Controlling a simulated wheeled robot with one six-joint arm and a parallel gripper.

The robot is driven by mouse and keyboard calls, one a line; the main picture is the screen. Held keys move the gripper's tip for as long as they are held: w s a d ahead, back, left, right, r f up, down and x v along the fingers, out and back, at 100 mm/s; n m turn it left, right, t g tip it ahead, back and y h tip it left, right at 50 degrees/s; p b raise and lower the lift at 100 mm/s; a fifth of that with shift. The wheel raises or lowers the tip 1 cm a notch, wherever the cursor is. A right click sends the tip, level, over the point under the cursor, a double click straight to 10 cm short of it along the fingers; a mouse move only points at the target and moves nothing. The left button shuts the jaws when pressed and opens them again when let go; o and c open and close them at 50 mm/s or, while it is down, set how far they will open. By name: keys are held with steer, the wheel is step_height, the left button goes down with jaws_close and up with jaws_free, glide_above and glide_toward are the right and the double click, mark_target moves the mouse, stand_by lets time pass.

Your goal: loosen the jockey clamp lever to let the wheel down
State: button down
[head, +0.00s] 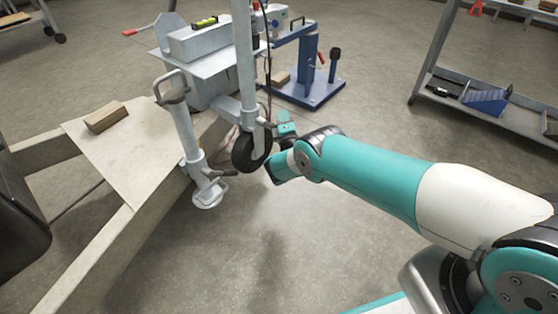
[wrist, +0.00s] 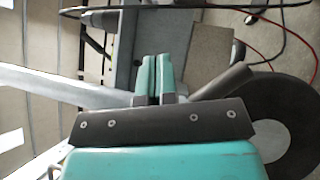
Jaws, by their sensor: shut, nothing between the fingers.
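The jockey wheel (head: 250,153) has a black tyre and hangs under a light grey upright tube (head: 243,60). The grey clamp (head: 240,110) is around that tube, and a short lever (head: 267,124) sticks out to its right. My gripper (head: 286,118) is just right of the lever, partly hidden by my wrist; I cannot tell whether it touches. In the wrist view my gripper's two teal fingers (wrist: 157,72) are together and empty. A dark rounded bar (wrist: 222,82) lies right of them, with the wheel (wrist: 290,125) beyond; I cannot tell if the bar is the lever.
A prop stand (head: 190,140) with its own dark-gripped lever stands left of the wheel. The trailer frame (head: 100,265) fills the left, with a wooden block (head: 106,117) on its plate. A blue stand (head: 308,75) is behind. Open floor lies in front.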

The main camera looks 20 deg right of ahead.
steer(key=s+a+f+n+t+y+b, duration=0.1)
steer(key=s+f+n+y+b, duration=0.4)
steer(key=s+f+n, duration=0.5)
step_height(320, 180, down, 6)
steer(key=shift+s+a+f+y+b, duration=0.25)
steer(key=shift+s+y+b, duration=0.15)
steer(key=shift+y, duration=0.4)
steer(key=w+r+b, duration=0.7)
steer(key=w+b, duration=0.4)
steer(key=b, duration=0.2)
steer(key=shift+d+r+p, duration=0.1)
steer(key=shift+r+p, duration=0.05)
steer(key=shift+p, duration=0.3)
